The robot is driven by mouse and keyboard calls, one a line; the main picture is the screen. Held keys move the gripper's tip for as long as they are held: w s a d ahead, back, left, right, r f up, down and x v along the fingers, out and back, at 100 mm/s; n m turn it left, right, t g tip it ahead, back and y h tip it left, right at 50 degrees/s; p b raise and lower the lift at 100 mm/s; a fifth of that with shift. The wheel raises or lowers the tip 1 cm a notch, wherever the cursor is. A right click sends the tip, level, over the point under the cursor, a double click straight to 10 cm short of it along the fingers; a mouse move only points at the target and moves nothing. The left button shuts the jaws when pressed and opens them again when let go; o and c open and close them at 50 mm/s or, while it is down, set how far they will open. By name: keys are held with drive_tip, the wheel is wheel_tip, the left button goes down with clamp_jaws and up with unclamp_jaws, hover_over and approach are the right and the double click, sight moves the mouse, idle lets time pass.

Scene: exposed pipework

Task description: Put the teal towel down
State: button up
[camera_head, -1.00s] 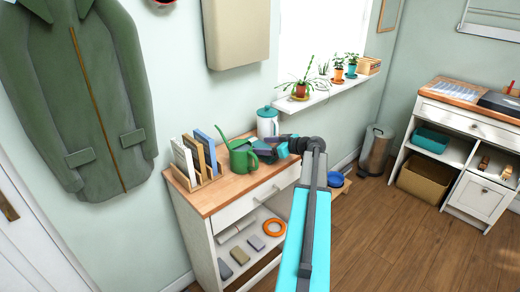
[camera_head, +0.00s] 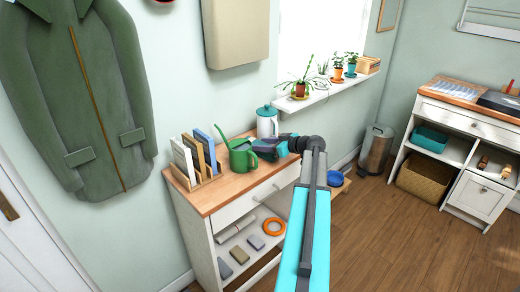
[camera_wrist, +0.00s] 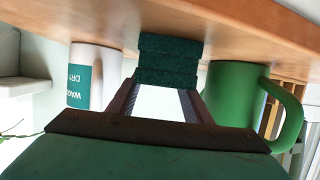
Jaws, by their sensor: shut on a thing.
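The teal towel (camera_wrist: 168,62) is a dark green-teal folded stack in the wrist view. It sits between the fingertips of my gripper (camera_wrist: 163,95), which is shut on it. The wrist picture is upside down, with the wooden top at its upper edge. The towel is at or just above this top; I cannot tell if it touches. In the head view, my gripper (camera_head: 268,149) is over the wooden cabinet top (camera_head: 226,189), just right of the green watering can, and the towel is mostly hidden there.
The green watering can (camera_head: 242,157) stands close on one side of the towel. A white canister with a teal lid (camera_head: 267,122) stands behind on the other side. A file rack (camera_head: 198,160) is at the left. The cabinet top's front left is clear.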

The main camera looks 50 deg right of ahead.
wheel_tip(320, 180, up, 10)
drive_tip(key=b, duration=0.1)
drive_tip(key=shift+b, duration=0.4)
idle(0.5)
idle(0.7)
